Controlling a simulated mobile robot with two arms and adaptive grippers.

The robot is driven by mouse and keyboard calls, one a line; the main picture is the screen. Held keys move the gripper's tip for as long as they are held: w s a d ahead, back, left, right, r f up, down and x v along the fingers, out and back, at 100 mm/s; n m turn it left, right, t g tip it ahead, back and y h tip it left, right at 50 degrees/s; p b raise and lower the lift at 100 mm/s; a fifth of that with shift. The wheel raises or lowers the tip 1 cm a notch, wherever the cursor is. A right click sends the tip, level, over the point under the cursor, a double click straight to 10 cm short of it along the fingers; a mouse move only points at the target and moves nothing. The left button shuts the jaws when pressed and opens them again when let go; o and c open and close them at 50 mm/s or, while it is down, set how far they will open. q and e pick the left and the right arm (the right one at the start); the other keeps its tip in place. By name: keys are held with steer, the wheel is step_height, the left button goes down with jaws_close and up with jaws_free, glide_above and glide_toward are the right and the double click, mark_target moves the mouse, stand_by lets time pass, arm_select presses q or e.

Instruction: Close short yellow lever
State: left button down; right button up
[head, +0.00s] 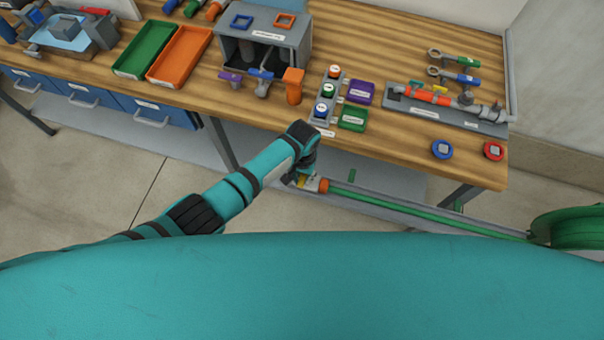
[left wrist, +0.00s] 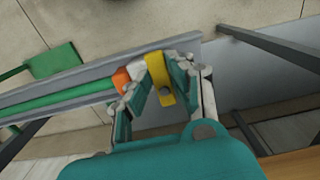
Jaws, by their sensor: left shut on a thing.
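The short yellow lever (left wrist: 158,75) sits on a pale fitting at the end of a green pipe (left wrist: 60,102), beside an orange collar (left wrist: 121,79). My left gripper (left wrist: 162,84) is shut on the yellow lever, with a finger on each side of it. In the head view my left gripper (head: 305,181) is low in front of the bench, and only a small bit of the lever (head: 301,180) shows beside it. The orange collar (head: 323,185) and the green pipe (head: 430,211) run off to the right. My right gripper is in neither view.
The wooden bench (head: 400,150) is just beyond my left arm. It carries a green tray (head: 146,48), an orange tray (head: 180,55), a button strip (head: 328,95) and a pipe fixture (head: 445,105). A green hose reel (head: 575,228) stands at the right. The floor at left is clear.

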mark_target(303, 179)
arm_select(q)
steer(key=c, duration=1.2)
jaws_free()
steer(key=shift+r, duration=0.1)
step_height(303, 179, up, 12)
